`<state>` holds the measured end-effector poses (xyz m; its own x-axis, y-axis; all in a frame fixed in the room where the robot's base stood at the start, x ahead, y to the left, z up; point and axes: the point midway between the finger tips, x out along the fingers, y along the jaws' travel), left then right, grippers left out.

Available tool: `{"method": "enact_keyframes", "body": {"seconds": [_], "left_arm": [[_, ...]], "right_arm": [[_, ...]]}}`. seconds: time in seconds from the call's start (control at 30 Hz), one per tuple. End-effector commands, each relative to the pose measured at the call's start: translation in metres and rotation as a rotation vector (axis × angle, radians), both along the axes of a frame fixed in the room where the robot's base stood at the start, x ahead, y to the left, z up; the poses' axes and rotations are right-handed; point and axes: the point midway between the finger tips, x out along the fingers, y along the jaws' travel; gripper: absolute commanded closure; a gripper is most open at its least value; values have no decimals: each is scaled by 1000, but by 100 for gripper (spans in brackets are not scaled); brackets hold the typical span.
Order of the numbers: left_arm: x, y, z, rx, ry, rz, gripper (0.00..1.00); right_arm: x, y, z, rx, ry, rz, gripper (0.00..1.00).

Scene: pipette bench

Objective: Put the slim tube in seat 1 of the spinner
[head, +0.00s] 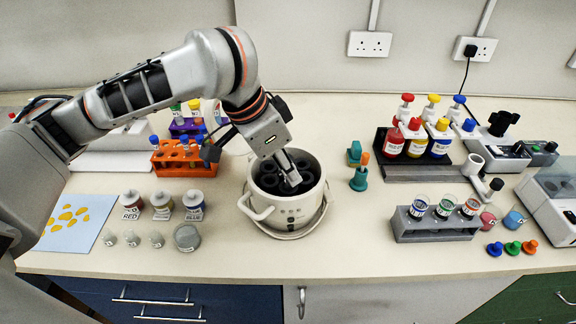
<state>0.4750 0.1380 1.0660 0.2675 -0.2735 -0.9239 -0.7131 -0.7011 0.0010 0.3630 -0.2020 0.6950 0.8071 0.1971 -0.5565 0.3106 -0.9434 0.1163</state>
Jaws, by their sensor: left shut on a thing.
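The spinner (287,217) is a cream, pot-like body with handles. It stands in the middle of the bench, open at the top, with a dark rotor of round seats inside. My left gripper (293,183) points down into its opening, near the middle right of the rotor. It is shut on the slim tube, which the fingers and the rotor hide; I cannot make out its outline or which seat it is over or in. Seat numbers cannot be read at this size. My right gripper is not in view.
An orange rack (178,165) with several tubes stands left of the spinner, partly behind my arm. Small bottles (163,204) stand front left. A teal stand (359,181) is close on the right. A grey rack (436,230) is farther right. The bench front beside the spinner is clear.

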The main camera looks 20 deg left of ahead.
Motion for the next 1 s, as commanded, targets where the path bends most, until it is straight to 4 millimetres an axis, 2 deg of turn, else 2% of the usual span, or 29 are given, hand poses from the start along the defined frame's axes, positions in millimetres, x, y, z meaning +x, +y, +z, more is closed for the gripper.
{"method": "enact_keyframes", "body": {"seconds": [0.17, 0.2, 0.27, 0.3, 0.67, 0.83, 1.0], "left_arm": [[0, 0, 0, 0, 0, 0, 97], [0, 0, 0, 0, 0, 0, 84], [0, 0, 0, 0, 0, 0, 68], [0, 0, 0, 0, 0, 0, 67], [0, 2, 4, 1, -3, 1, 67], [-4, 7, 22, 1, -5, 3, 67], [-12, 15, 50, 2, -6, 2, 67]], "right_arm": [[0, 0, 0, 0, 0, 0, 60], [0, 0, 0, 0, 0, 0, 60], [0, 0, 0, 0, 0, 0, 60], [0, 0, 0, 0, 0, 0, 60], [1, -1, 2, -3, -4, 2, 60], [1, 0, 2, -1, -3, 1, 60], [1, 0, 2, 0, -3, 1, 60]]}}
